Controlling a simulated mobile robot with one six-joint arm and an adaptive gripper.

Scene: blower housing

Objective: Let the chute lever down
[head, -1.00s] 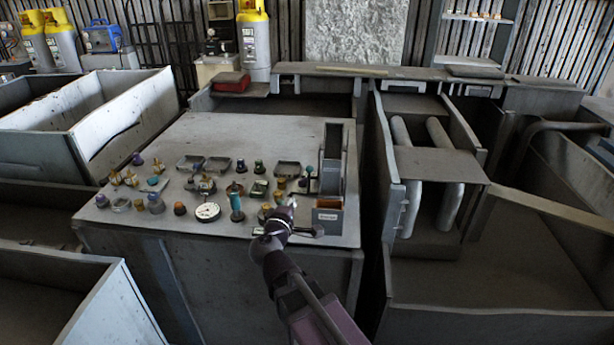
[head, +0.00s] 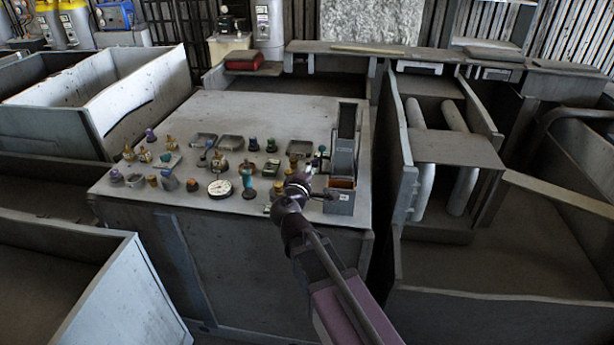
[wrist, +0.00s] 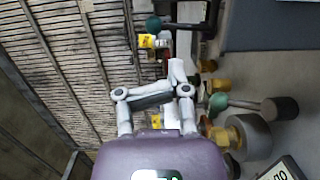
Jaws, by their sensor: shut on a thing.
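The chute (head: 345,142) is a tall grey channel at the table's right edge, with a labelled box at its foot. A dark lever with a green ball (head: 322,150) is at its left side; the ball (wrist: 153,24) also shows in the wrist view, its bar running right toward the grey panel. My gripper (head: 303,180) is over the table's front right, left of the box. In the wrist view my gripper (wrist: 173,82) has its fingers drawn together below that ball, apart from it in the picture. What lies between the fingertips is hard to make out.
A second green ball (wrist: 218,101) on a rod with a dark knob (wrist: 280,108) is close right of the fingers. A round dial (head: 220,188) and several small fittings crowd the table left of my gripper. The table's back part (head: 260,108) is clear.

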